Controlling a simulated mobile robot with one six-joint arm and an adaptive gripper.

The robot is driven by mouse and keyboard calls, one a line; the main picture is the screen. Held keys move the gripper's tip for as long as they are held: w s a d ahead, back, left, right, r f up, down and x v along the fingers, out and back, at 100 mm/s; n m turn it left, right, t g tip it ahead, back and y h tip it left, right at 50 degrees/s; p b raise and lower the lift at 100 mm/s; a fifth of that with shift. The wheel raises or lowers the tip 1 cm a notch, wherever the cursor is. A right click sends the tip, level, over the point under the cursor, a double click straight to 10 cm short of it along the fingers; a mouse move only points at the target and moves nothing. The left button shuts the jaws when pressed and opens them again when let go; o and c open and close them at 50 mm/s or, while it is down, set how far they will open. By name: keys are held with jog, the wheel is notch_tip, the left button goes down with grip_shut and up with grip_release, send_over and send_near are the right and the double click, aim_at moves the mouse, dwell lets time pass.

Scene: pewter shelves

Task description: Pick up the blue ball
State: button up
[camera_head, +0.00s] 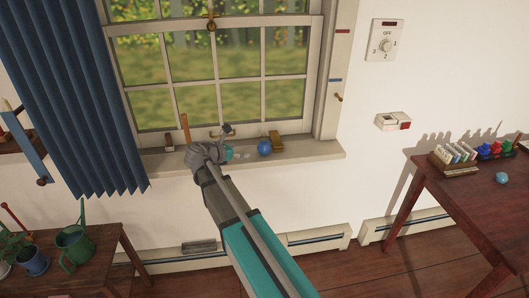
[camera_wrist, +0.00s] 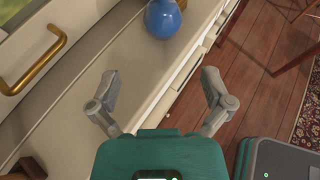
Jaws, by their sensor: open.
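The blue ball (camera_head: 264,147) rests on the white window sill (camera_head: 315,152) in the head view. It shows at the top of the wrist view (camera_wrist: 163,18), near the sill's front edge. My gripper (camera_wrist: 160,88) is open and empty, its two fingers spread apart. The ball lies ahead of the fingertips, with a gap between them. In the head view my gripper (camera_head: 226,131) is over the sill, to the left of the ball.
A brass-coloured block (camera_head: 276,138) stands right beside the ball. A brass handle (camera_wrist: 36,62) is on the window frame at left in the wrist view.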

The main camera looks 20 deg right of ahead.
aim_at(265, 146)
jog(key=shift+d, duration=0.1)
jog(key=b+x, duration=0.3)
jog(key=x, duration=0.5)
jog(key=shift+f, duration=0.1)
jog(key=shift+w+d, duration=0.1)
jog(key=shift+d, duration=0.05)
jog(key=shift+d+f, duration=0.1)
jog(key=shift+d, duration=0.05)
jog(key=shift+b+x, duration=0.95)
jog(key=shift+x, duration=1.5)
jog(key=shift+d, duration=0.1)
jog(key=c, duration=0.9)
jog(key=shift+r, duration=0.3)
jog(key=shift+c, duration=0.2)
